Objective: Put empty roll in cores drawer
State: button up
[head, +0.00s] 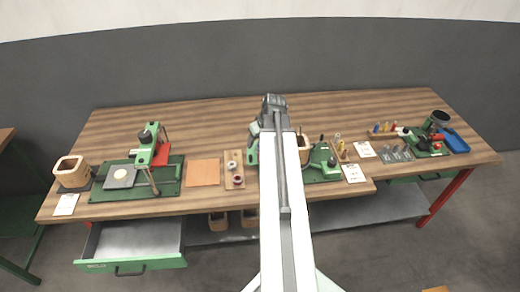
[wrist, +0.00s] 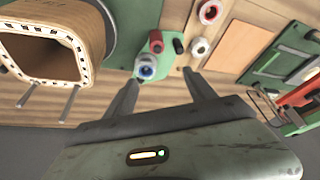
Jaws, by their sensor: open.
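My gripper (wrist: 160,80) is open, its two fingers apart with nothing held between them. A small roll with a white rim and blue centre (wrist: 146,67) shows just beyond the fingertips, on a green base (wrist: 168,52). I cannot tell whether it is empty. A white roll (wrist: 198,47) and a red and white roll (wrist: 210,11) are to its right, on a wooden board (head: 234,171). In the head view my arm hides the gripper and the area around it. A green-fronted drawer (head: 133,264) stands open at the lower left, its visible floor bare; its label is not readable.
A square wooden coil former (wrist: 48,52) is close left of my gripper in the wrist view. A green press (head: 150,150) and an orange-brown square (head: 203,172) lie left of the board. A second green drawer (head: 432,177) at the right looks closed. The rear of the tabletop is mostly clear.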

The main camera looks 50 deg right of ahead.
jog(key=d+f+b, duration=0.2)
jog(key=shift+s+d+f+b, duration=0.15)
jog(key=shift+s+b, duration=0.05)
jog(key=shift+b, duration=0.1)
jog(key=b+x, duration=0.4)
jog(key=x, duration=0.1)
jog(key=shift+w+d+f+b, duration=0.15)
jog(key=shift+w+d+b, duration=0.1)
jog(key=shift+d+b, duration=0.15)
jog(key=shift+r, duration=0.2)
grip_shut()
